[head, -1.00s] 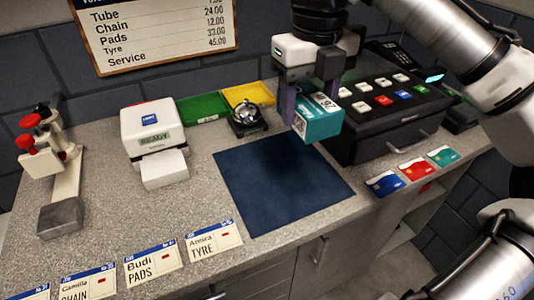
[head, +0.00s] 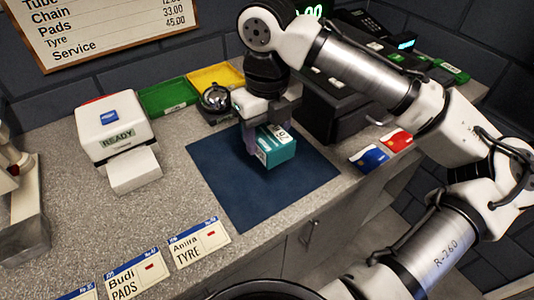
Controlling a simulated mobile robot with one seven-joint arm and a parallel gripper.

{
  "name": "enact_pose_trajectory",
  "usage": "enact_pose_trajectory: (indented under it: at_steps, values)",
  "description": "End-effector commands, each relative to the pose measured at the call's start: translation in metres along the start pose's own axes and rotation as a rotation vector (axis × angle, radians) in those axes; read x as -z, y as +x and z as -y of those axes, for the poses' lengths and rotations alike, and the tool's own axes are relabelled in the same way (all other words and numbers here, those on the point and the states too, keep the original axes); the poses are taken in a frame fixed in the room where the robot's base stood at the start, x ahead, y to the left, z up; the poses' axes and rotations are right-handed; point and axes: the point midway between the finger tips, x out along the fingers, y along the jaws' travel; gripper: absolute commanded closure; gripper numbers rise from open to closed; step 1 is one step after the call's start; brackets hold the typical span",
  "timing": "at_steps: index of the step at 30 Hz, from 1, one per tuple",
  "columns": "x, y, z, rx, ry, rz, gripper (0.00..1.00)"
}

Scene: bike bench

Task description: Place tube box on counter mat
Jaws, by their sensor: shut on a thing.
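The teal tube box (head: 279,149), with a white printed label, is held in my gripper (head: 264,139). My gripper points down and its fingers are closed on the box's sides. The box is over the back middle part of the dark blue counter mat (head: 240,200). Whether its underside touches the mat or hovers slightly above it I cannot tell. The rest of the mat is bare.
A white label printer (head: 115,130) stands left of the mat. Green (head: 167,95) and yellow (head: 214,75) trays and a bell (head: 216,98) are behind it. The black cash register (head: 335,105) is at the right, near cards (head: 369,158). Name tags (head: 199,243) line the front.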

Motion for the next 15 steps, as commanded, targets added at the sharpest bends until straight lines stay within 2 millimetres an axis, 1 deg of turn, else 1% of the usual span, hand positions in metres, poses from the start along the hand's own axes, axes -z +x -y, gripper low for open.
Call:
enact_pose_trajectory:
  at_steps: [1,3,8,12,15]
  values:
    - [0.001,0.009,0.000,0.000,0.001,-0.001,0.71]
    - [0.000,0.017,0.000,0.000,0.001,0.000,0.71]
    - [0.000,0.030,0.000,0.000,0.002,0.000,0.71]
    - [0.000,0.051,0.000,0.001,0.001,-0.001,0.71]
    - [0.000,0.060,0.000,0.000,0.000,-0.001,0.71]
